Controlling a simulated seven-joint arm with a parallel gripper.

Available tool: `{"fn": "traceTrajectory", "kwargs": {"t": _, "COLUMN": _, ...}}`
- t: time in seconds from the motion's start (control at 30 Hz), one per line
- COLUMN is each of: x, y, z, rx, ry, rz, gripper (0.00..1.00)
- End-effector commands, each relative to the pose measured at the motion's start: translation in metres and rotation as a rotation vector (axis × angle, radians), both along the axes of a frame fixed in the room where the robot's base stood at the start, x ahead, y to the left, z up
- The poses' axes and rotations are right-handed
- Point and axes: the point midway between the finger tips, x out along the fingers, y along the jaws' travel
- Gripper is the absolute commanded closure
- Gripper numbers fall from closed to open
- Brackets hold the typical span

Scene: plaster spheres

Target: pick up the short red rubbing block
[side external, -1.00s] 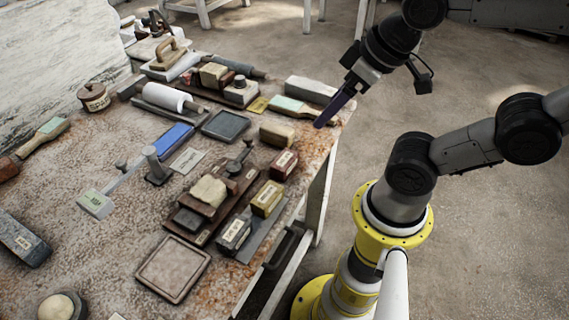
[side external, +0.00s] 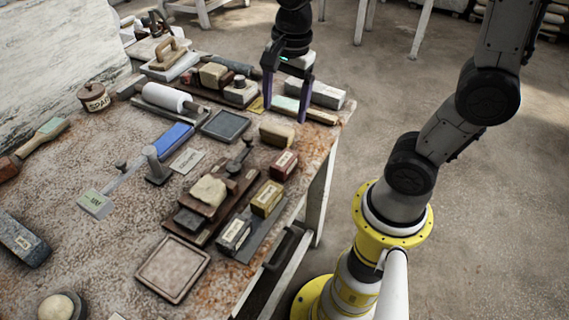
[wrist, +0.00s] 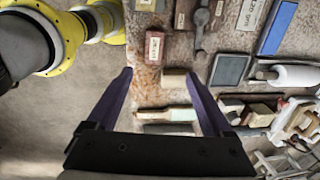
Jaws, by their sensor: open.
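The short red rubbing block (side external: 284,166) is dark red with a pale label and rests on the table near its right edge. It also shows in the wrist view (wrist: 154,47), beyond my fingertips and slightly left of the middle. My gripper (side external: 285,112) points down with its purple fingers apart and nothing held, above the far right part of the table. In the wrist view my open fingers (wrist: 158,74) frame a tan block (wrist: 178,81), which lies between me and the red block. The tan block (side external: 277,134) sits just behind the red one in the side view.
A yellowish labelled block (side external: 267,199) and a dark labelled block (side external: 233,235) stand in front of the red block. A pale green-topped tool (wrist: 165,114) and a long grey block (side external: 314,93) lie near my gripper. Bare table lies right of the red block.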

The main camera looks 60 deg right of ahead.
Motion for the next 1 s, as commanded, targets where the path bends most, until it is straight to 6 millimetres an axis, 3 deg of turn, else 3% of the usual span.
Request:
{"fn": "traceTrajectory", "kwargs": {"t": 0.1, "x": 0.007, "y": -0.002, "z": -0.020, "rx": 0.003, "ry": 0.070, "rz": -0.008, "gripper": 0.15}}
{"fn": "traceTrajectory", "kwargs": {"t": 0.33, "x": 0.006, "y": -0.003, "z": -0.044, "rx": 0.004, "ry": 0.103, "rz": -0.009, "gripper": 0.15}}
{"fn": "traceTrajectory", "kwargs": {"t": 0.6, "x": 0.005, "y": -0.003, "z": -0.094, "rx": 0.004, "ry": 0.102, "rz": -0.008, "gripper": 0.15}}
{"fn": "traceTrajectory", "kwargs": {"t": 1.0, "x": 0.003, "y": -0.004, "z": -0.130, "rx": 0.004, "ry": 0.102, "rz": -0.007, "gripper": 0.15}}
